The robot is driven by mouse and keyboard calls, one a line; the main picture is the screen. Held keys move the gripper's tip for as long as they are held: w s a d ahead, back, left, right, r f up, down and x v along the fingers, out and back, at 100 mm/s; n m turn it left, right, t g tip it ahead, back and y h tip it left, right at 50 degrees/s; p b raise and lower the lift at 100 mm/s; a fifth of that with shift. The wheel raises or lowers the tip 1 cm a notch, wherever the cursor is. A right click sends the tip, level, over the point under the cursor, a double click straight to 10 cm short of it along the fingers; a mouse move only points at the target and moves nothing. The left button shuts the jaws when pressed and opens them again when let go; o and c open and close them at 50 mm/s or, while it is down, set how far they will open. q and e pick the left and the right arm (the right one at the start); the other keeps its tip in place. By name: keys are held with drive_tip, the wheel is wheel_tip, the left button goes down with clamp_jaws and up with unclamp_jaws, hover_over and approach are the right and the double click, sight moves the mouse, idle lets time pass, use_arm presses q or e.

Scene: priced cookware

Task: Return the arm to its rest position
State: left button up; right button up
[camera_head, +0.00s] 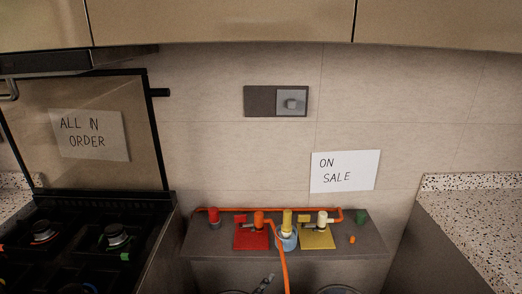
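Neither of my arms nor grippers can be made out in the head view. Whether they hold anything cannot be seen. The view faces a tiled wall above a grey ledge (215,244). A small dark metal part (263,284) shows at the bottom edge, cut off by the frame; I cannot tell what it is.
On the ledge stand a red plate (243,242), a yellow plate (325,242), a blue cup-like piece (287,243) and an orange hose (282,262) running down. A black stove (75,245) is left; a speckled counter (475,220) is right. Cabinets (220,22) hang above.

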use_arm(q)
drive_tip(key=s+a+f+n+g+y, duration=0.3)
drive_tip(key=s+a+f+n+y, duration=0.3)
drive_tip(key=s+a+f, duration=0.7)
drive_tip(key=s+a+f+n+g, duration=0.1)
drive_tip(key=s+a, duration=0.3)
drive_tip(key=s, duration=0.4)
drive_tip(key=s+a+f+n+g+y, duration=0.1)
drive_tip(key=s+a+f, duration=0.3)
drive_tip(key=s, duration=0.4)
drive_tip(key=shift+s+a+f+n+g+p, duration=0.15)
drive_tip(key=shift+s+a+n+g+p, duration=0.2)
drive_tip(key=shift+a+n, duration=0.5)
